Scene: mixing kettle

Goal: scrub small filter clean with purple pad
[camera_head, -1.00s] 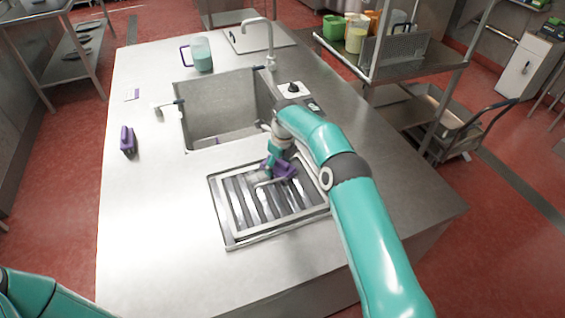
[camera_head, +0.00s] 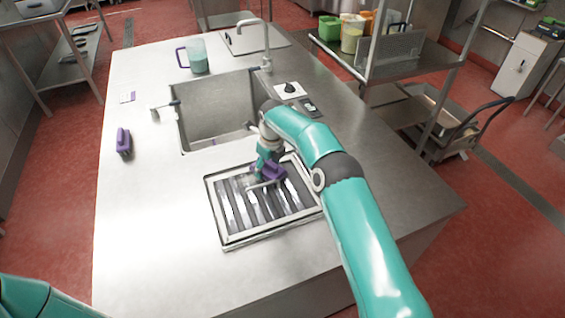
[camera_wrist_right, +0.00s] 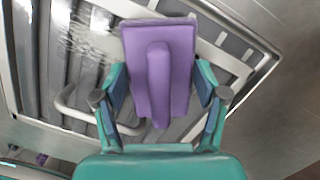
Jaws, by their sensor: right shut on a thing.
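The small filter (camera_head: 240,215) is a square metal frame with parallel slats and a wire handle. It lies flat on the steel counter, in front of the sink. My right gripper (camera_head: 264,172) is over its far part and is shut on the purple pad (camera_head: 272,172). In the right wrist view my right gripper (camera_wrist_right: 160,105) has its fingers on both sides of the pad's raised grip (camera_wrist_right: 158,80). The pad is over the slats; whether it touches them is hard to tell. A whitish patch (camera_wrist_right: 95,40) shows on the slats beside the pad. My left gripper is out of view.
A second purple scrubber (camera_head: 124,142) stands at the counter's left. The sink (camera_head: 215,105) is behind the filter, with a faucet (camera_head: 267,45). A jug of green liquid (camera_head: 197,56) stands at the back. The counter left of the filter is clear.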

